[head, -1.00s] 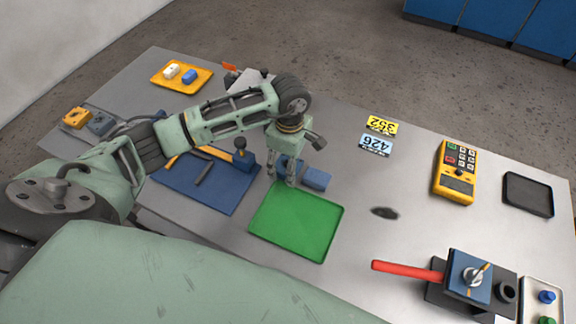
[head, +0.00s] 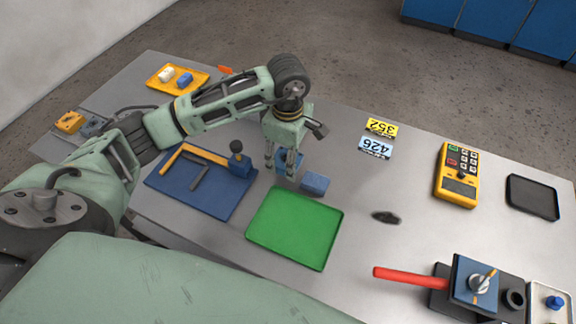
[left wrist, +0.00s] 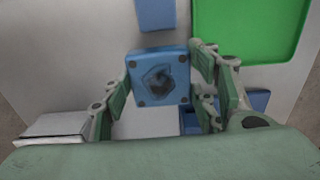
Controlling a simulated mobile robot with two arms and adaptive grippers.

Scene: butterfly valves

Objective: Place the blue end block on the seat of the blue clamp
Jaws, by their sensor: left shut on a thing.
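My left gripper (head: 284,172) is shut on a blue square block (left wrist: 158,76), which looks like the blue end block. A plain blue block (head: 314,183) is on the table just right of the gripper and also shows at the top of the left wrist view (left wrist: 156,14). A blue fixture with a dark knob (head: 239,161) stands left of the gripper; I cannot tell for sure if it is the blue clamp. My right gripper is not in view.
A green tray (head: 294,228) lies just in front of the gripper. A blue mat (head: 205,200) with tools is on the left. A yellow tray (head: 200,74) is at the back left. A red-handled valve (head: 410,278) is at the front right.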

